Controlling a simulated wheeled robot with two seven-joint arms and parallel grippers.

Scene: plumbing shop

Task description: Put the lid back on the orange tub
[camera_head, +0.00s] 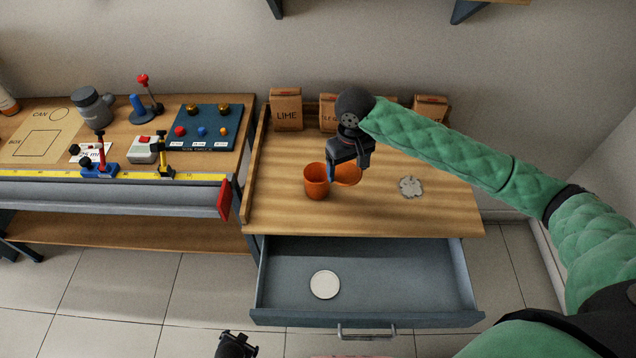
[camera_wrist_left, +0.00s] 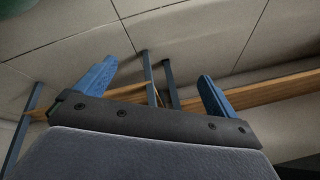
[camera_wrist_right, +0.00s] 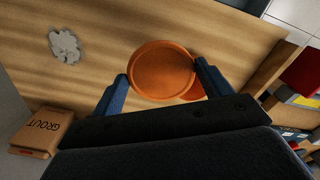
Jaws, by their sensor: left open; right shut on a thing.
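The orange tub (camera_head: 316,188) stands upright on the wooden worktop, its round top showing with no lid on it. My right gripper (camera_head: 348,174) is shut on the orange lid (camera_head: 349,172), just right of the tub. In the right wrist view the lid (camera_wrist_right: 162,70) is a round orange disc between the blue fingers (camera_wrist_right: 160,82). A part of the tub (camera_wrist_right: 195,91) shows behind it. I cannot tell the exact gap between them. My left gripper (camera_wrist_left: 157,80) is open and empty, away from the worktop; part of it shows at the head view's bottom edge (camera_head: 236,346).
An open drawer (camera_head: 400,290) below the worktop holds a white disc (camera_head: 324,285). A grey splat-shaped piece (camera_head: 411,187) lies right of the tub. Paper bags, one marked LIME (camera_head: 286,110), line the back. A bench (camera_head: 130,220) with tools stands at left.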

